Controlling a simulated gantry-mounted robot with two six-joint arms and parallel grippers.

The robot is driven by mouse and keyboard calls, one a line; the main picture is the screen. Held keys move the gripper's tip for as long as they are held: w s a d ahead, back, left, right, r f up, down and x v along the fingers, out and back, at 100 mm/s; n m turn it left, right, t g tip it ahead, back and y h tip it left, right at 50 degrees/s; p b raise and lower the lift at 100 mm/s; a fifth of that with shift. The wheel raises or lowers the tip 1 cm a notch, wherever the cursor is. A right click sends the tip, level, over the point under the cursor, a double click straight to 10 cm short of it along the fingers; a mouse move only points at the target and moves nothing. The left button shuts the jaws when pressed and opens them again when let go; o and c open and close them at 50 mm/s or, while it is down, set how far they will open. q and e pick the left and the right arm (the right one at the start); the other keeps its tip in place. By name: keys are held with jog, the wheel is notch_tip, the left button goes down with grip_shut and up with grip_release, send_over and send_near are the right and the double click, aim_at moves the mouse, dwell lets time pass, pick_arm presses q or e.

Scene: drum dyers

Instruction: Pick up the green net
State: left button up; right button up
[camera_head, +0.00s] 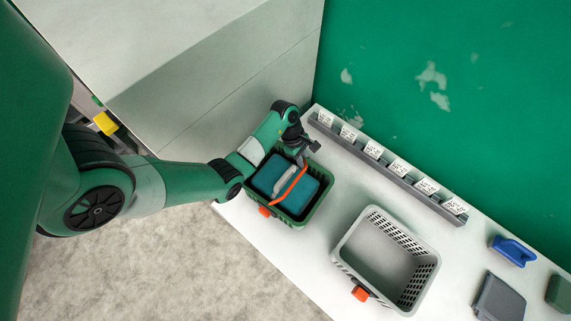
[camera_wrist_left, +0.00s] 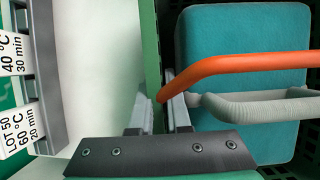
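The green net looks to be the dark green basket (camera_head: 318,213), at the near end of the white table. A teal padded block (camera_head: 267,177) with an orange handle (camera_head: 290,184) and a grey handle lies in it. My left gripper (camera_head: 300,154) is over the basket's far rim. In the left wrist view, my left gripper's two fingers (camera_wrist_left: 160,112) stand apart, one on each side of the green basket wall (camera_wrist_left: 151,40). Whether they touch the wall cannot be told. The orange handle (camera_wrist_left: 240,64) is right of the fingers. My right gripper is not in view.
An empty grey basket (camera_head: 374,216) with an orange tag stands to the right. A grey rack with several temperature labels (camera_head: 399,167) runs along the green wall. A blue-handled thing (camera_head: 513,251) and a grey lidded box (camera_head: 498,300) lie further right. Bare table separates the baskets.

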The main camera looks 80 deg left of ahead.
pick_arm(q)
grip_shut()
jog(key=shift+r, duration=0.15)
dwell(1.2)
